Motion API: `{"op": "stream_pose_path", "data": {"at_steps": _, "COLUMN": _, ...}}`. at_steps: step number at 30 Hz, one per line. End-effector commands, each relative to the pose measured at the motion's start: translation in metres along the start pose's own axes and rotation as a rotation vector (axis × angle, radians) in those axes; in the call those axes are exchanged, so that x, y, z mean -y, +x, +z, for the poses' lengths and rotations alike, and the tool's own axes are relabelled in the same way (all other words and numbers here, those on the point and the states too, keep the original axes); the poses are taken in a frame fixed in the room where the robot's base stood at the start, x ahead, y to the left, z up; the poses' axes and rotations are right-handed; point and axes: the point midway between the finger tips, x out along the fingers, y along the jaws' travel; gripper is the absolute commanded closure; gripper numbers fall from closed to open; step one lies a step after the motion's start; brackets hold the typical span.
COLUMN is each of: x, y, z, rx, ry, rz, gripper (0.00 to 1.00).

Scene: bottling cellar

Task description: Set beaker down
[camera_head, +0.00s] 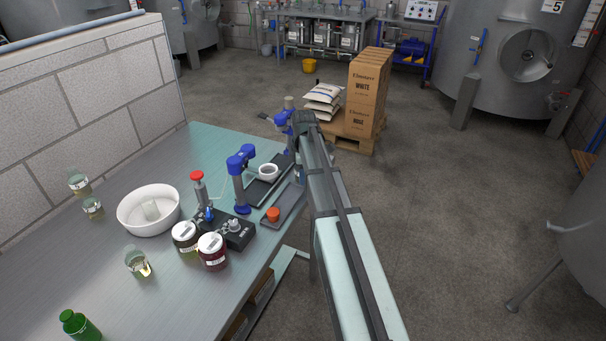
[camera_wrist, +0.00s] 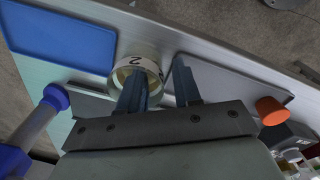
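In the wrist view a round, open-topped beaker (camera_wrist: 151,66) has a pale band marked "2". It stands near the table edge, beside a flat grey tray. My gripper (camera_wrist: 158,68) is at it with the fingers apart. The left finger overlaps the beaker's opening; the right finger is outside its right side, with a visible gap to the wall. The beaker's near part is hidden by the left finger. In the head view my arm hides the fingers, and I cannot make out this beaker for certain.
The grey tray (camera_wrist: 222,83) has an orange piece (camera_wrist: 271,110) at its near end. A blue tray (camera_wrist: 60,37) lies at the far end. On the table are a blue stand (camera_head: 239,185), a white cup (camera_head: 268,172), jars (camera_head: 211,252), a white bowl (camera_head: 136,222) and glass beakers (camera_head: 138,263).

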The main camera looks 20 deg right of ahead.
Motion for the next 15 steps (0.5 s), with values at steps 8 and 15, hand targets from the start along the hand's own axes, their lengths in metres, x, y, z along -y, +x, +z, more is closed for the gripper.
{"op": "stream_pose_path", "data": {"at_steps": 8, "x": 0.000, "y": -0.001, "z": 0.000, "rx": 0.000, "ry": 0.000, "rz": 0.000, "gripper": 0.66}}
{"op": "stream_pose_path", "data": {"at_steps": 15, "x": -0.001, "y": -0.022, "z": 0.000, "rx": 0.000, "ry": 0.000, "rz": 0.002, "gripper": 0.66}}
